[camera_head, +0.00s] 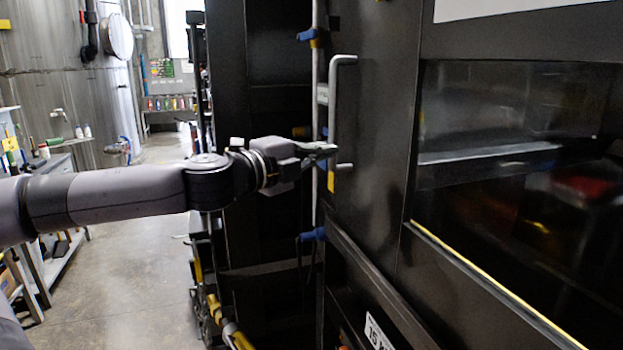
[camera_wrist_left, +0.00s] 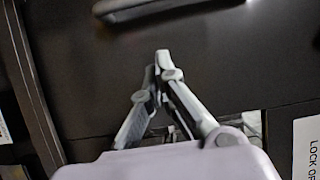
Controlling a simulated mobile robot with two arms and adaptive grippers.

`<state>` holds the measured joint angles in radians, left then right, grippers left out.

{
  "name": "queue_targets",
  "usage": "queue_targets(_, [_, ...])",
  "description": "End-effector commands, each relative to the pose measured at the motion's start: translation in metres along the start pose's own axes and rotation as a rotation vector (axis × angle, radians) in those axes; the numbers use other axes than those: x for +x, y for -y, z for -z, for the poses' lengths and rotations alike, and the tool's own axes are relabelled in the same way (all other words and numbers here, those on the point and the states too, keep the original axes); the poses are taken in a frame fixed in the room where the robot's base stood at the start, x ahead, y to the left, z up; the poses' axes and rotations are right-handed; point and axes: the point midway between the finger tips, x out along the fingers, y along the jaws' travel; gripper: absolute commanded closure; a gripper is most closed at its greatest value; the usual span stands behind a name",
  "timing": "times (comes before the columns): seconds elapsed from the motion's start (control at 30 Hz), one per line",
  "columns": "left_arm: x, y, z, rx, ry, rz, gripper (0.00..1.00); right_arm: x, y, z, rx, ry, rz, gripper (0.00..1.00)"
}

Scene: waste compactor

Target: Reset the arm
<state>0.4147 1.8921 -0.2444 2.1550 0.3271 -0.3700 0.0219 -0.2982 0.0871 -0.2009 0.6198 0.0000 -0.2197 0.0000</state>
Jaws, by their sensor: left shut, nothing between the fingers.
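My left arm (camera_head: 120,192) reaches in from the left in the head view. My left gripper (camera_head: 330,150) is in front of the black compactor door (camera_head: 385,120), beside its grey vertical handle (camera_head: 335,105). In the left wrist view the fingers (camera_wrist_left: 162,62) meet at the tips, shut and empty. A grey bar, likely the handle (camera_wrist_left: 150,8), shows at the top of that view, apart from the fingertips. Whether the gripper touches the door cannot be told. My right gripper is not in view.
A dark glass window (camera_head: 520,170) with a yellow lower edge fills the right. A vertical rod with blue clips (camera_head: 313,234) runs by the door's edge. Open concrete floor (camera_head: 135,290) lies at left, with a shelf bench (camera_head: 60,265) at the far left.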

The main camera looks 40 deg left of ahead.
Motion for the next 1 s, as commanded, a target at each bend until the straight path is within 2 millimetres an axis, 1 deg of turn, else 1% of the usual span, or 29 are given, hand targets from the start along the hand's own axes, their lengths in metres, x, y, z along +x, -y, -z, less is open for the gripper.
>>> queue_targets(0.03, [-0.006,-0.001,0.001,0.005,-0.003,0.003,1.0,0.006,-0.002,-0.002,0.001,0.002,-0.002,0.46])
queue_targets(0.1, [-0.012,0.001,0.001,0.005,-0.002,0.004,1.0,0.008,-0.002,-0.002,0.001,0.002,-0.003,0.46])
queue_targets(0.3, [-0.022,0.001,0.001,0.0,-0.003,0.001,1.0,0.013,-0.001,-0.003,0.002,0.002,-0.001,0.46])
queue_targets(0.53, [-0.023,0.001,0.001,-0.002,-0.002,0.0,1.0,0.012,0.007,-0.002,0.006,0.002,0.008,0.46])
queue_targets(0.57, [-0.023,-0.001,0.001,-0.004,-0.003,-0.002,1.0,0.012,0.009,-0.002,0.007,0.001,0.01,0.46])
queue_targets(0.63, [-0.018,-0.011,0.003,-0.021,-0.005,-0.013,1.0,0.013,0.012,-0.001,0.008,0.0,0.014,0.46])
queue_targets(0.67, [-0.016,-0.019,0.005,-0.035,-0.007,-0.02,1.0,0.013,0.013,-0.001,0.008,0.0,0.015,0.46])
queue_targets(0.77, [-0.002,-0.061,0.016,-0.11,-0.011,-0.064,1.0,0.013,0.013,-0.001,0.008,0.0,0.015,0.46])
queue_targets(0.8, [0.004,-0.085,0.023,-0.153,-0.01,-0.088,1.0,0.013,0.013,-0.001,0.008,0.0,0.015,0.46])
queue_targets(0.87, [0.01,-0.123,0.033,-0.225,-0.001,-0.129,1.0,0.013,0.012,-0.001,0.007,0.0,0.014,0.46])
queue_targets(0.9, [0.012,-0.149,0.041,-0.276,0.011,-0.158,1.0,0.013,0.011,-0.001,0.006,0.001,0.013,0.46])
queue_targets(0.97, [0.012,-0.188,0.052,-0.351,0.034,-0.202,1.0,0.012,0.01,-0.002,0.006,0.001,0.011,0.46])
queue_targets(1.0, [0.01,-0.213,0.06,-0.402,0.053,-0.233,1.0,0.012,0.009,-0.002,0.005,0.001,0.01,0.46])
